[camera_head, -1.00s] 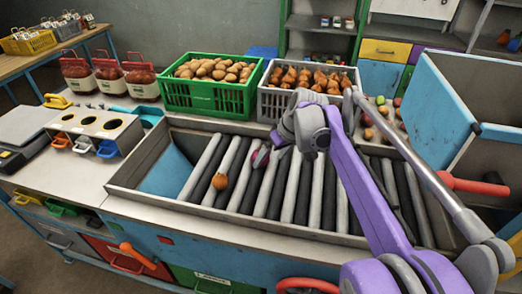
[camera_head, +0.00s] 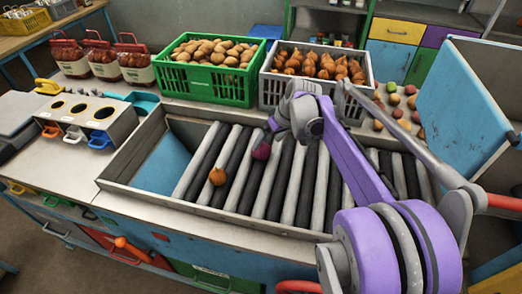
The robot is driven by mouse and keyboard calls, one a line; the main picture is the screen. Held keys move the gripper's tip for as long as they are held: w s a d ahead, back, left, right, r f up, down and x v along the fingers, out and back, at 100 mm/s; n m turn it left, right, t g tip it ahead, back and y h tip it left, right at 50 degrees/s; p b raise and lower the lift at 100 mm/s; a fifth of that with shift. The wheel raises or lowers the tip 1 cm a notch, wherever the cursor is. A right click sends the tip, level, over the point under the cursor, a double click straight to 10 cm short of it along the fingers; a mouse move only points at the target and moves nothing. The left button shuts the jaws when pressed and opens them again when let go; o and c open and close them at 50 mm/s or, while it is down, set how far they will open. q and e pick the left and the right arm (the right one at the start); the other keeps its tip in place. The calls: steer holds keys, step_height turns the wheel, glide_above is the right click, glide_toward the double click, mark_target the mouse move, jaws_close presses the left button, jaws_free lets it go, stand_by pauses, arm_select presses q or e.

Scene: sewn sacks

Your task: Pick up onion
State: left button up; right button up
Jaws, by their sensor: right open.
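An orange-brown onion (camera_head: 217,177) lies on the roller bed (camera_head: 203,160), left of its middle. A red-purple onion (camera_head: 261,151) lies on the rollers a little further back and to the right. My right gripper (camera_head: 271,132) comes in from the right, just above and behind the red-purple onion. It is open, and its fingertips are small and partly hidden by my wrist. I cannot tell whether it touches that onion. The orange-brown onion is clear of the gripper. My left gripper is not in view.
A green crate (camera_head: 202,84) of potatoes and a grey crate (camera_head: 270,92) of brown onions stand behind the rollers. Red sacks (camera_head: 135,62) and a three-hole box (camera_head: 85,112) are at left. A blue panel (camera_head: 465,100) rises at right. A raised rim surrounds the rollers.

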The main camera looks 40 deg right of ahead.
mark_target(264, 145)
steer(key=x, duration=0.5)
steer(key=shift+w+a+r, duration=0.1)
steer(key=c, duration=1.3)
